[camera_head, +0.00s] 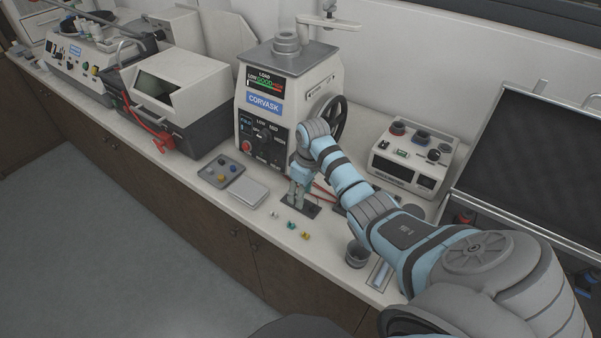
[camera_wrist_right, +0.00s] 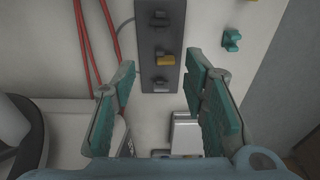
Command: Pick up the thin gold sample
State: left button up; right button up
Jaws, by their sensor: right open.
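A gold sample (camera_wrist_right: 165,61) sits on a dark narrow plate (camera_wrist_right: 160,30), between a dark grey sample (camera_wrist_right: 160,19) and a silver one (camera_wrist_right: 160,84), in the right wrist view. My right gripper (camera_wrist_right: 162,85) is open and empty, its teal-padded fingers on either side of the near end of the plate. The gold sample lies ahead of the fingertips, not between them. In the head view my right gripper (camera_head: 297,194) points down over the dark plate (camera_head: 312,211) in front of the press; the samples there are mostly hidden. My left gripper is not in view.
Several small coloured samples (camera_head: 291,225) lie loose near the counter's front edge; a teal one (camera_wrist_right: 231,39) shows right of the plate in the wrist view. Red hoses (camera_wrist_right: 85,45) run left of it. The press (camera_head: 288,100) stands behind. A small tray (camera_head: 222,170) is at left.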

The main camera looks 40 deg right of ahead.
jog(key=s+r, duration=0.1)
jog(key=r, duration=0.2)
jog(key=r+p, duration=0.1)
jog(key=r, duration=0.3)
jog(key=s+r, duration=0.1)
jog(key=r, duration=0.3)
jog(key=shift+s+d+r+p, duration=0.15)
jog(key=shift+s+d+p, duration=0.15)
jog(key=shift+s, duration=0.05)
jog(key=shift+c, duration=0.7)
jog(key=shift+y, duration=0.4)
jog(key=a, duration=0.2)
jog(key=a+f, duration=0.1)
jog(key=a, duration=0.1)
jog(key=a+p, duration=0.1)
jog(key=a, duration=0.2)
jog(key=shift+w+f, duration=0.25)
jog(key=shift+c, duration=0.7)
jog(key=m+h+b, duration=0.2)
jog(key=m+h, duration=0.3)
jog(key=m, duration=1.3)
send_near(296, 209)
jog(key=d, duration=0.1)
jog(key=shift+h, duration=0.3)
jog(key=b+x, duration=0.1)
jog(key=x, duration=0.5)
jog(key=shift+w+a+f, duration=0.15)
jog(key=shift+f, duration=0.25)
jog(key=shift+r, duration=0.1)
grip_shut()
